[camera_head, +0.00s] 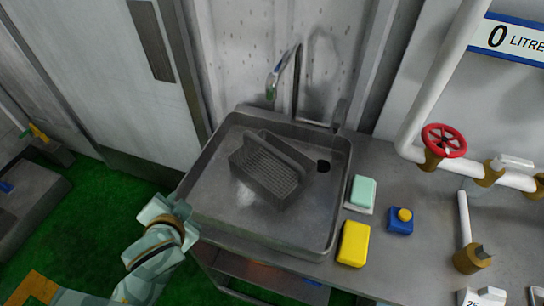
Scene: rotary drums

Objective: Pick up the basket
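A dark grey mesh basket (265,172) lies tilted inside the metal sink (222,222), with a raised bar or handle along its upper side. My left gripper (180,213) is at the end of the arm coming in from the lower left, by the sink's front left corner. It is apart from the basket, and its fingers are too unclear to show whether they are open or shut. My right gripper is not in view.
A curved tap (296,85) stands behind the sink. A red valve wheel (444,141) sits on a white pipe.

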